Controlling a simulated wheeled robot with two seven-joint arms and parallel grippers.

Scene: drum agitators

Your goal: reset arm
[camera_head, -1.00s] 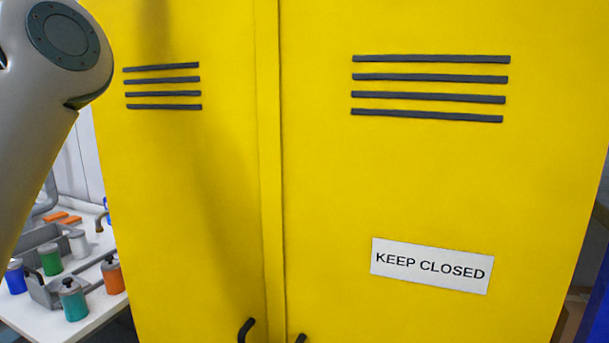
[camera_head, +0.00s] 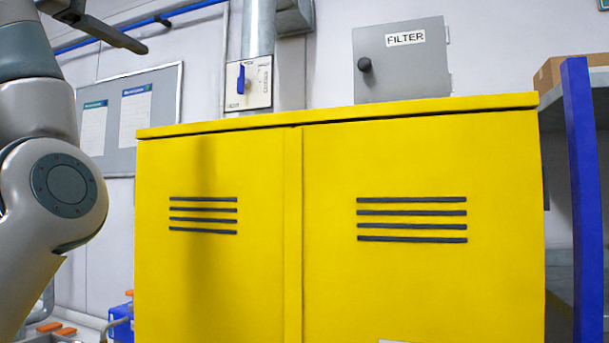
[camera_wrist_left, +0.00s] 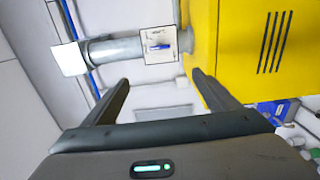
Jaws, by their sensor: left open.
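My left arm rises along the left edge of the head view. Its left gripper (camera_head: 118,36) is raised at the top left, partly cut off by the frame. In the left wrist view, the left gripper (camera_wrist_left: 162,86) has its two dark fingers spread wide apart with nothing between them. Beyond them are the wall, a grey pipe and the side of the yellow cabinet. The right gripper is in neither view.
The closed two-door yellow cabinet (camera_head: 420,285) fills the middle of the head view. Above it are a grey FILTER box (camera_head: 402,75) and a panel with a blue lever (camera_head: 248,83). A blue post (camera_head: 582,200) and shelf stand at the right.

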